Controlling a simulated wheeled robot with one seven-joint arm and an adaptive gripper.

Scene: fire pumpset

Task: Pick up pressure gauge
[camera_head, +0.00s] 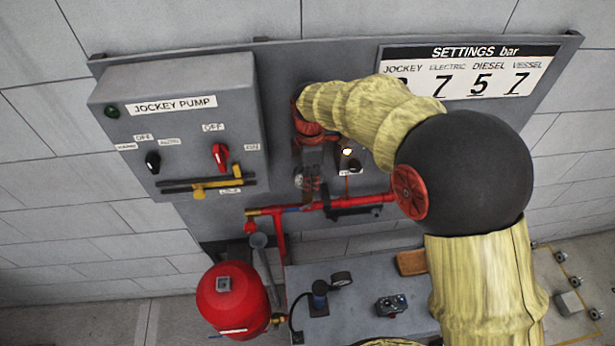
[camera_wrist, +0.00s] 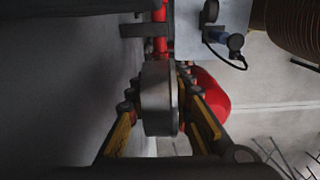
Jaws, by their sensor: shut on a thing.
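The pressure gauge shows in the wrist view as a dark round body seen edge-on (camera_wrist: 160,98). It sits between the two yellow-padded fingers of my gripper (camera_wrist: 163,88), which is shut on it. The dial face is turned out of sight. In the head view my gripper (camera_head: 309,183) points down in front of the grey panel, just above the red pipe, and the gauge there is too small and covered to make out clearly. I cannot tell whether the gauge is still joined to the pipe.
A grey jockey pump box (camera_head: 185,125) stands out from the panel at left. A red pipe (camera_head: 325,205) runs below my gripper. A red vessel (camera_head: 232,298) stands at lower left.

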